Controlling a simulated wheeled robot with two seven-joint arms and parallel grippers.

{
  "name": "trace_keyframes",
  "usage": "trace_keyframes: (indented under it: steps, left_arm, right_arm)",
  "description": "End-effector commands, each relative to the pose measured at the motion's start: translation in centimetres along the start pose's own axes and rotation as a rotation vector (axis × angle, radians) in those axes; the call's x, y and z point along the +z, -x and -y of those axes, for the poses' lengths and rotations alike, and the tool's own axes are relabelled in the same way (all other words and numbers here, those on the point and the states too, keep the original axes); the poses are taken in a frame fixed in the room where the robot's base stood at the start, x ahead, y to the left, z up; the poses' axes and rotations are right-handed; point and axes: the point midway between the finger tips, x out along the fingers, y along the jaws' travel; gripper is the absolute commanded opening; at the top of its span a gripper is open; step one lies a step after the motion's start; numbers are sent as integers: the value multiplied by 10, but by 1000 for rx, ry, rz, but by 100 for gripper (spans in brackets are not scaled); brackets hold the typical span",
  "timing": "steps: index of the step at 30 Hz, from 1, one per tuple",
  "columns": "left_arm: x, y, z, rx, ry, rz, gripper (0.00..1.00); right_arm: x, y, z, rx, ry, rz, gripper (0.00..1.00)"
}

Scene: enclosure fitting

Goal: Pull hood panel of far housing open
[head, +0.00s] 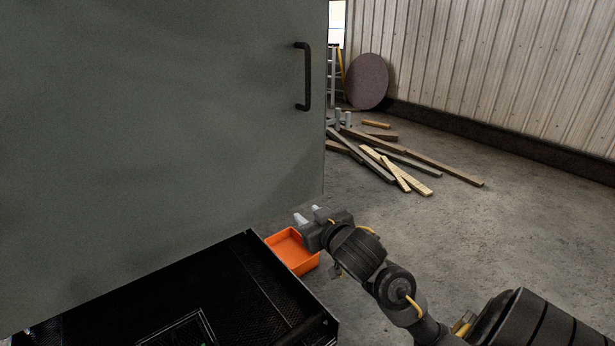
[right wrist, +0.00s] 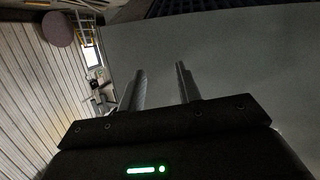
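A large grey panel (head: 160,120), which looks like the hood panel, fills the left half of the head view. A black bar handle (head: 304,76) stands upright near its right edge. My right gripper (head: 308,215) is below the handle, near the panel's lower right corner, apart from the handle. In the right wrist view its two fingers (right wrist: 160,67) are spread with nothing between them. A grey surface (right wrist: 240,70), likely the panel, fills the right of that view; the handle does not show there. My left gripper is not in view.
A black mesh-floored housing or tray (head: 200,290) lies below the panel. An orange bin (head: 288,248) sits beside it, partly behind my right gripper. Planks (head: 400,165) and a round disc (head: 367,81) are by the ribbed wall. The concrete floor at right is clear.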

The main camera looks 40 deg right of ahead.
Motion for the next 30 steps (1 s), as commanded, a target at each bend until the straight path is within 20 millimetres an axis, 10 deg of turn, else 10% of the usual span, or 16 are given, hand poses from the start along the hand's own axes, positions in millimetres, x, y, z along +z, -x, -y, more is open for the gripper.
trace_keyframes:
  steps: [3,9,20,30]
  left_arm:
    - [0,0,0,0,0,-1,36]
    - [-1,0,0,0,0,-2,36]
    - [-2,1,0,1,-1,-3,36]
    - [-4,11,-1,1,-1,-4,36]
  right_arm:
    - [-112,4,-38,39,-46,-282,34]
    - [-216,36,-73,50,-102,-559,34]
    - [-245,43,-82,47,-121,-630,34]
    - [-280,-4,-87,46,-123,-628,34]
